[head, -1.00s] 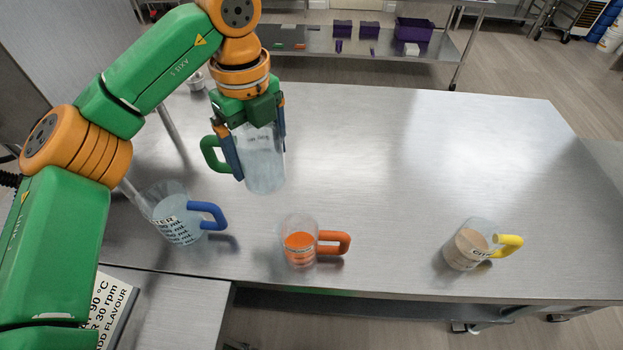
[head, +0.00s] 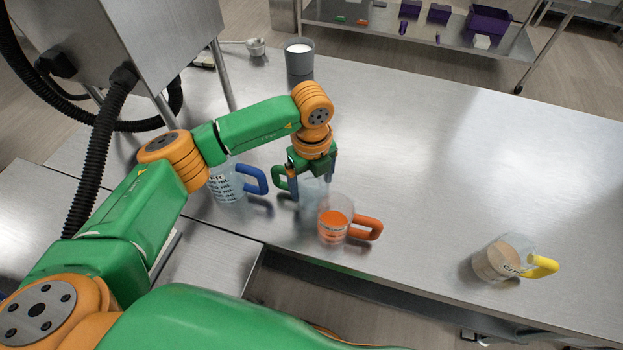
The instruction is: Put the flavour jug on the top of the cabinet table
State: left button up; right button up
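A clear jug with a green handle (head: 281,178) is between the fingers of my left gripper (head: 312,184), at the table's left part. Whether its base touches the table is hard to tell. Beside it stand a clear jug with a blue handle (head: 226,186) on the left and a jug with orange contents and an orange handle (head: 335,224) at the front right. A jug with tan contents and a yellow handle (head: 505,257) stands farther right. No flavour label is readable on any jug. My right gripper is not in view.
The steel table (head: 430,150) is clear in its middle and back right. A grey cup with white contents (head: 299,62) stands at its back left. A steel machine (head: 130,50) with black hoses (head: 95,150) stands at the left. A shelf with purple bins (head: 488,20) is behind.

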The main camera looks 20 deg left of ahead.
pick_arm(q)
jog(key=o, duration=1.1)
jog(key=shift+r, duration=0.35)
notch_tip(320, 180, up, 12)
jog(key=b, duration=0.2)
jog(key=shift+f+b, duration=0.2)
jog(key=shift+b, duration=0.1)
